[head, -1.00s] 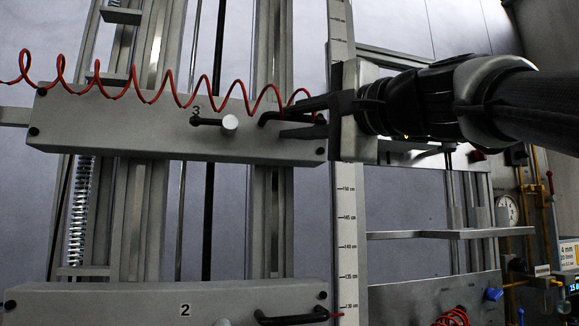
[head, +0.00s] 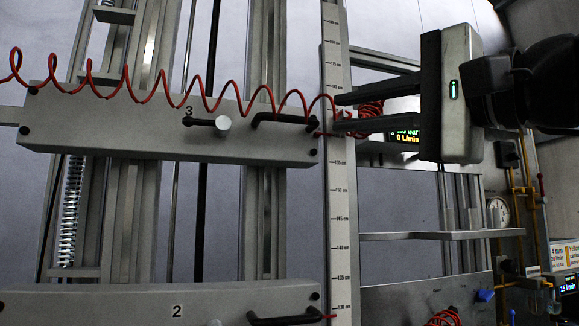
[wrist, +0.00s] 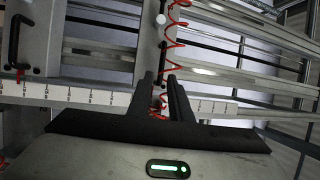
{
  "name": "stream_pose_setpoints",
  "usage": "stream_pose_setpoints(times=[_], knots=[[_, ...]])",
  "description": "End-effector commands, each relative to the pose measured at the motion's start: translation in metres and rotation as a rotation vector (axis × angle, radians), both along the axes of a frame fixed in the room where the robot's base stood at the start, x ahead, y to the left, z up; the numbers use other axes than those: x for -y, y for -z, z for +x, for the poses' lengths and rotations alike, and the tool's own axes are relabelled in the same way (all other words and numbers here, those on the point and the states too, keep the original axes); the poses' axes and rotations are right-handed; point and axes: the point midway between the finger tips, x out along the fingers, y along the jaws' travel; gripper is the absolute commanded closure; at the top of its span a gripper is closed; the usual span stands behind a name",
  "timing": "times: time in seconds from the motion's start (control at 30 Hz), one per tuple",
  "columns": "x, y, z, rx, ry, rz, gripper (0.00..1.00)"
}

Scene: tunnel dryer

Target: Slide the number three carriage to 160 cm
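The number three carriage (head: 110,128) is a long grey bar across the rails in the head view. It bears a "3", a black lever with a pale knob (head: 222,124) and a black handle (head: 285,119) at its right end. The vertical scale (head: 340,210) stands beside that end. The carriage end is level with marks above 150 cm; the finger and red hose partly hide the exact reading. My gripper (head: 342,113) is open and empty, its fingertips over the scale, right of the handle and apart from it. The wrist view shows the carriage (wrist: 148,45) beyond the fingers.
The number two carriage (head: 120,305) lies below, with its own handle (head: 285,318). A red coiled hose (head: 150,90) hangs across carriage three and behind my fingers. A grey shelf (head: 440,236), gauge (head: 498,211) and yellow pipes stand at the right.

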Motion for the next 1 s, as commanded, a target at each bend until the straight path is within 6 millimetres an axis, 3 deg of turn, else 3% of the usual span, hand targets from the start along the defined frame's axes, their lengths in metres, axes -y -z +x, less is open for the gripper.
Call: stream_pose_setpoints(times=[0.1, 0.3, 0.87, 1.0], knots=[[0.013, 0.003, -0.017, 0.001, 0.000, 0.000, 0.81], [0.023, 0.006, -0.029, -0.001, -0.001, 0.001, 0.81], [0.024, 0.007, -0.030, -0.001, 0.000, -0.001, 0.81], [0.020, 0.026, -0.023, -0.025, 0.010, -0.044, 0.81]])
